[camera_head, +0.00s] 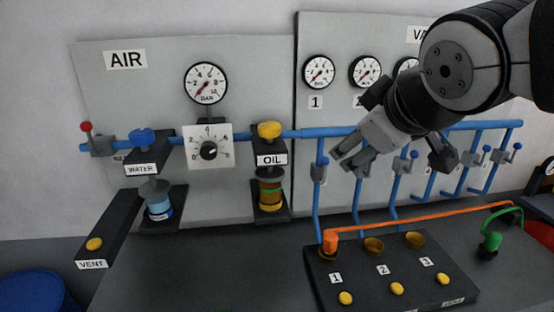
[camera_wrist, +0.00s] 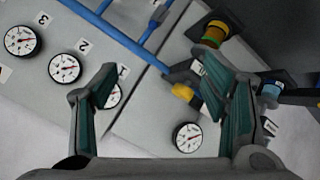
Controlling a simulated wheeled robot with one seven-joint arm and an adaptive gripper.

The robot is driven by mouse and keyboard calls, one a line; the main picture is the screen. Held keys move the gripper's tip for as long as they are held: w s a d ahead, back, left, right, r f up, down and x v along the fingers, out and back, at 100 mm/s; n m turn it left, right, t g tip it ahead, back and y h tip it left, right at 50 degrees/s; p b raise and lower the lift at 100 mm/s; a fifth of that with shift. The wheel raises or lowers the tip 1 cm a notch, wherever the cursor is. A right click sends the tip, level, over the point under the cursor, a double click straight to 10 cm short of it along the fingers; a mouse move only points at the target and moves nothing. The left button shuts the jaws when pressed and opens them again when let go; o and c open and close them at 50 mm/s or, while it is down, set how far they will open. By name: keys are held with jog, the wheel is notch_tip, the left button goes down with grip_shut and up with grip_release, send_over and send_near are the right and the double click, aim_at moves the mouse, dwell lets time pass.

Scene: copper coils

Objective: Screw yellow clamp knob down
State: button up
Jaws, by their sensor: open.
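A yellow knob (camera_head: 269,129) sits on top of the OIL unit on the grey panel, above the OIL label. It also shows in the wrist view (camera_wrist: 182,91), between my fingers in the picture and close to the right one. My gripper (camera_head: 392,155) is open and empty, to the right of the knob in front of the numbered panel. In the wrist view, the spread fingers of my gripper (camera_wrist: 155,82) frame the blue pipe and part of the panel. I see no contact with the knob.
The OIL bowl (camera_head: 270,195) hangs below the label. A blue pipe (camera_head: 310,132) runs along the panels with valve branches. A WATER unit (camera_head: 142,137) and a dial (camera_head: 208,150) stand left. A black box (camera_head: 385,275) with yellow buttons lies on the bench.

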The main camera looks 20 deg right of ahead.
jog(key=s+a+f+m+g, duration=0.1)
jog(key=s+a+f+m, duration=0.1)
jog(key=s, duration=0.3)
jog(key=shift+a+f+g+y+p, duration=0.3)
jog(key=shift+a+f+g, duration=0.1)
jog(key=shift+f, duration=0.1)
jog(key=w+d+r+t+p, duration=0.1)
jog(key=w+d+r+p, duration=0.1)
jog(key=w, duration=0.4)
jog(key=n+t+y+p, duration=0.3)
jog(key=t+y+p, duration=0.2)
jog(key=y, duration=0.1)
send_near(278, 133)
jog(key=w+d+f, duration=0.1)
jog(key=w+d, duration=0.2)
jog(key=d, duration=0.1)
jog(key=s+f+y+p, duration=0.1)
jog(key=s+y+p, duration=0.15)
jog(key=y, duration=0.35)
jog(key=x, duration=1.4)
jog(key=shift+s+a+f, duration=0.1)
